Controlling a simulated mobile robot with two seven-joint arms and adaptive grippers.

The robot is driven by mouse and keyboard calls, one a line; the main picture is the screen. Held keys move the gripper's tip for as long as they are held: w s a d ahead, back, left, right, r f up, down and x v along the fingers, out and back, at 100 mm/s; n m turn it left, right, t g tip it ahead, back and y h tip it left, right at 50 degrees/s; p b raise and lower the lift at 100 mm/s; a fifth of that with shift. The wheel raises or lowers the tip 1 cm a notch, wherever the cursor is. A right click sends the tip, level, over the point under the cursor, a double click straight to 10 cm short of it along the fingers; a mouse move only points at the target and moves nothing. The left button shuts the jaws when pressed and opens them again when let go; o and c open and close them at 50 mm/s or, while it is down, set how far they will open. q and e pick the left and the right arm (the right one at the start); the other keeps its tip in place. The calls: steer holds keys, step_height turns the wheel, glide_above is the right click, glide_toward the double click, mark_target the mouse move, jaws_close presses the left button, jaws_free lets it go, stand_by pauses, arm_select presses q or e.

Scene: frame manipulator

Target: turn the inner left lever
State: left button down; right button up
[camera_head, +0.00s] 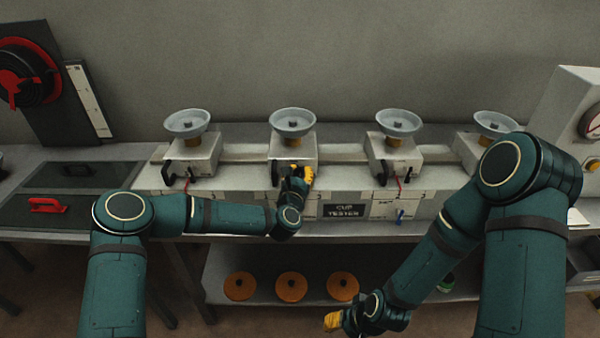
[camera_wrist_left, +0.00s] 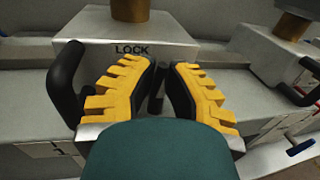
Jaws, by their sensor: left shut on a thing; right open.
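The inner left unit is a white box (camera_head: 293,144) with a grey dish on top, second from the left on the bench. My left gripper (camera_head: 301,174) is at its front. In the left wrist view, its yellow fingers (camera_wrist_left: 157,95) are closed around a small dark lever (camera_wrist_left: 156,104) under the word LOCK. Most of the lever is hidden between the fingers. A black curved handle (camera_wrist_left: 65,84) stands just left of the fingers, apart from them. My right gripper (camera_head: 333,322) hangs low in front of the bench, away from the units, open and empty.
Similar dish-topped boxes stand to the left (camera_head: 192,158) and right (camera_head: 395,155) along the bench. A CUP TESTER sign (camera_head: 344,211) is on the bench front. Several orange discs (camera_head: 291,286) lie on the shelf below. A red handle (camera_head: 47,205) is at the far left.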

arm_select(q)
steer(key=m, duration=0.1)
steer(key=m+b, duration=0.1)
steer(key=m, duration=0.1)
steer(key=m+b, duration=0.1)
steer(key=shift+d+f+g, duration=0.1)
steer(key=shift+d+g, duration=0.2)
steer(key=shift+d, duration=0.05)
steer(key=m+b, duration=0.1)
steer(key=m+y, duration=0.1)
steer(key=m, duration=0.1)
steer(key=shift+d+f+m+g+b, duration=0.1)
steer(key=shift+d+m+g+b, duration=0.1)
steer(key=shift+m+g+b, duration=0.15)
steer(key=m, duration=0.1)
steer(key=m+b, duration=0.1)
steer(key=m, duration=0.1)
steer(key=m+y+b, duration=0.1)
steer(key=shift+d+f+m, duration=0.2)
steer(key=shift+f+m, duration=0.05)
steer(key=shift+f, duration=0.05)
steer(key=shift+f+m+g+y+b, duration=0.15)
steer(key=shift+m+y+b, duration=0.2)
steer(key=shift+m, duration=0.5)
steer(key=shift+f+m+g+y+b, duration=0.1)
steer(key=shift+m+y+b, duration=0.2)
steer(key=shift+m, duration=0.55)
steer(key=c, duration=0.9)
jaws_free()
steer(key=shift+f, duration=0.1)
